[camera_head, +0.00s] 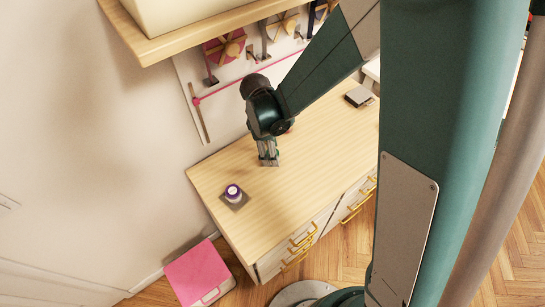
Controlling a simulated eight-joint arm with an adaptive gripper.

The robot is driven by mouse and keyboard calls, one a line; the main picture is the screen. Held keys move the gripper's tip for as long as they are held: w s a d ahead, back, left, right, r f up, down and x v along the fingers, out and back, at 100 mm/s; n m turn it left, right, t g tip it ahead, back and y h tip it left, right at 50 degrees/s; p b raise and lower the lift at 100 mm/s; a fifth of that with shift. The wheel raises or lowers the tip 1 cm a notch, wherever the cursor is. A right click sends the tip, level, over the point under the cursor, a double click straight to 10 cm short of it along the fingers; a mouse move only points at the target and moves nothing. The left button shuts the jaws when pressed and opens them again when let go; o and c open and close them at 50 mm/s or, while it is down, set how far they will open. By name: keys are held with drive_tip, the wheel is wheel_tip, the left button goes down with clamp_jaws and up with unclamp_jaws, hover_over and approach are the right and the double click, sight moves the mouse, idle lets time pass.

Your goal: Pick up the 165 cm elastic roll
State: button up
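No label reading 165 cm is legible, so I cannot tell for sure which thing is the elastic roll. Part of a reddish thing shows behind my wrist, mostly hidden.
The wooden countertop (315,140) is mostly clear. A small dark box (359,96) lies at its right. Pink and wooden reels (225,47) hang on the wall panel behind. A shelf (190,33) juts out above. A pink-topped stool (198,272) stands at the lower left.

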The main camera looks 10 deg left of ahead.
drive_tip(key=shift+d+f, duration=0.15)
drive_tip(key=shift+f, duration=0.75)
drive_tip(key=c, duration=1)
